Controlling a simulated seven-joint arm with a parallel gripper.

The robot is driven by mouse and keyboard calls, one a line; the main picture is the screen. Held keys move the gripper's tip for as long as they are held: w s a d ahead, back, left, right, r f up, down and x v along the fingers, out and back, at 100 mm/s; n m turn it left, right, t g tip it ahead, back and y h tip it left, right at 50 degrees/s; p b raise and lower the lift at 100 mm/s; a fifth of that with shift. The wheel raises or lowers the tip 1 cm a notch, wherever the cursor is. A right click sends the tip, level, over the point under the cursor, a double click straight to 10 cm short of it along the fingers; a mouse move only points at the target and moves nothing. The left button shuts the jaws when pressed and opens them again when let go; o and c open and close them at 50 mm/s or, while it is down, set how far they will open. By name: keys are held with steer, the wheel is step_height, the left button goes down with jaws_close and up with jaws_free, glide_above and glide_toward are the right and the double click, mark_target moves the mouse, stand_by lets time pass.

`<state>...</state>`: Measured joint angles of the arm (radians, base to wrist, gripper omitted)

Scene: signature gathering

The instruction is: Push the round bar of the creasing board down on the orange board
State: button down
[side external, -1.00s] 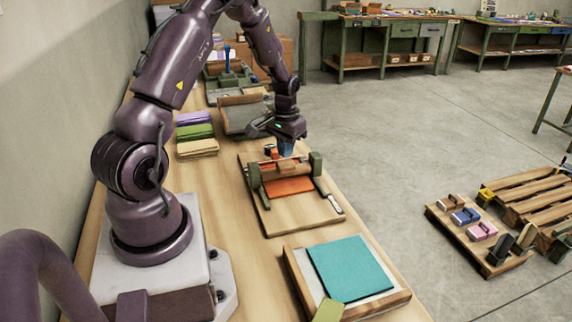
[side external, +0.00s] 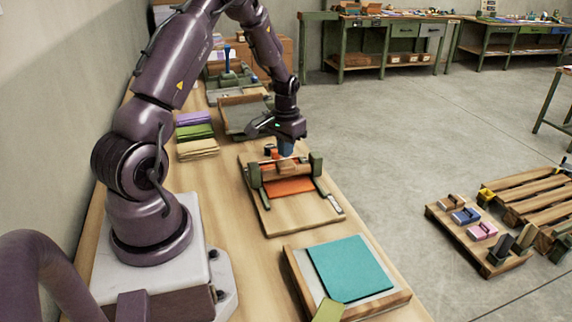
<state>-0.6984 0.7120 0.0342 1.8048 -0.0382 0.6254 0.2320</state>
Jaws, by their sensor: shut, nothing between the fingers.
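The creasing board (side external: 300,216) is a wooden base on the bench with two dark green posts. The wooden round bar (side external: 297,168) spans between the posts. The orange board (side external: 290,187) lies flat on the base, under and in front of the bar. My gripper (side external: 286,152) points down just above and behind the middle of the bar, with its fingers shut and empty. A small orange part and a dark part show beside the fingertips. Whether the fingertips touch the bar, and whether the bar touches the orange board, I cannot tell.
A wooden tray with a teal board (side external: 350,267) stands at the near end of the bench. Purple, green and tan stacks (side external: 196,136) lie left of the creasing board. Another wooden fixture (side external: 243,116) stands behind it. A pallet (side external: 537,200) is on the floor at right.

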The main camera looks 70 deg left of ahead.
mark_target(286, 163)
steer(key=shift+f, duration=1.75)
stand_by(0.6)
steer(key=shift+r, duration=3.55)
steer(key=s+d+r+m+t, duration=0.2)
steer(key=s+d+r, duration=0.1)
steer(key=d+r, duration=0.4)
steer(key=s+d+r+m+t, duration=0.1)
steer(key=s+d+r+m, duration=0.1)
steer(key=s+d+r, duration=0.2)
steer(key=s+d+r+m+t, duration=0.2)
steer(key=s+d+r, duration=0.2)
steer(key=d+r, duration=0.6)
steer(key=d, duration=0.6)
steer(key=shift+s+d+r+t, duration=0.2)
steer(key=shift+d+t, duration=0.05)
steer(key=shift+t, duration=0.05)
